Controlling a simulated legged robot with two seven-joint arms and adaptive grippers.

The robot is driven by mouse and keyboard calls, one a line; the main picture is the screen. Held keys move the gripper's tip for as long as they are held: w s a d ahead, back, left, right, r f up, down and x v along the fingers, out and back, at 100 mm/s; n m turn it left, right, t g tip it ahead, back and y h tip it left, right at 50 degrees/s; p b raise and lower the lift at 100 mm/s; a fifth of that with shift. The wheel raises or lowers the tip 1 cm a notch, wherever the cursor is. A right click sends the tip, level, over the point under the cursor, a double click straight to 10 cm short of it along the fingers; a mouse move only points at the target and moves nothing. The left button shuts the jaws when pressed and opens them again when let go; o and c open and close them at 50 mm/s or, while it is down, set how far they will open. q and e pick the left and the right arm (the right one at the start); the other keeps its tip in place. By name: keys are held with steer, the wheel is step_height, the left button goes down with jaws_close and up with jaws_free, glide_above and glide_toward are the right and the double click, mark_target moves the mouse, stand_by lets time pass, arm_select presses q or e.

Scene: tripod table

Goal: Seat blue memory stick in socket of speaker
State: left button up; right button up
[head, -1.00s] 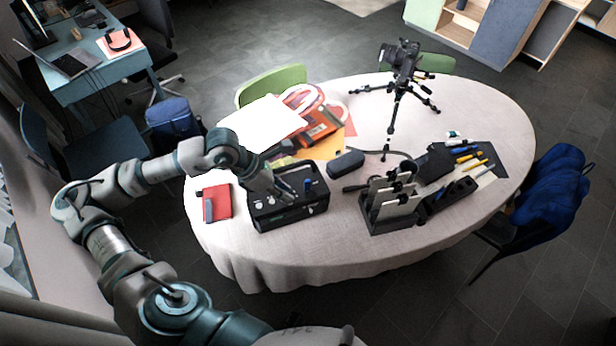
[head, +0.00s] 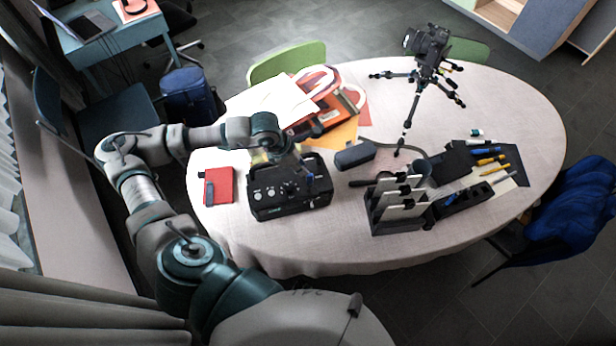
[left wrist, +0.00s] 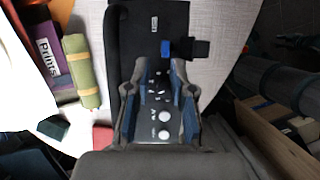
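The speaker (head: 290,207) is a black box with a handle, knobs and pale buttons, on the near left of the table. My left gripper (head: 304,166) is above the speaker's top. In the left wrist view the gripper (left wrist: 159,88) is open, its blue-padded fingers apart with only the speaker's panel (left wrist: 150,22) showing between them. The blue memory stick (left wrist: 166,47) shows as a small blue block by the speaker's panel, beyond the fingertips and next to a black block (left wrist: 195,49). I cannot tell how deep it sits in a socket. My right gripper is out of view.
A red notebook (head: 219,186) lies left of the speaker. A dark case (head: 355,155) and a black organiser (head: 400,220) stand to its right. Papers and an orange folder (head: 342,112) lie behind. A camera tripod (head: 413,105) stands farther back. The table's front edge is clear.

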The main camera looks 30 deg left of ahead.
mark_target(310, 175)
arm_select(q)
steer(key=shift+w+d+f, duration=0.3)
steer(key=shift+d+f, duration=0.5)
steer(key=shift+f, duration=0.15)
steer(key=p+x, duration=0.1)
steer(key=x, duration=0.2)
steer(key=shift+f, duration=0.7)
steer(key=shift+w+a+f, duration=0.1)
steer(key=shift+a+f, duration=0.05)
steer(key=shift+a, duration=0.05)
jaws_close()
steer(key=shift+d, duration=0.2)
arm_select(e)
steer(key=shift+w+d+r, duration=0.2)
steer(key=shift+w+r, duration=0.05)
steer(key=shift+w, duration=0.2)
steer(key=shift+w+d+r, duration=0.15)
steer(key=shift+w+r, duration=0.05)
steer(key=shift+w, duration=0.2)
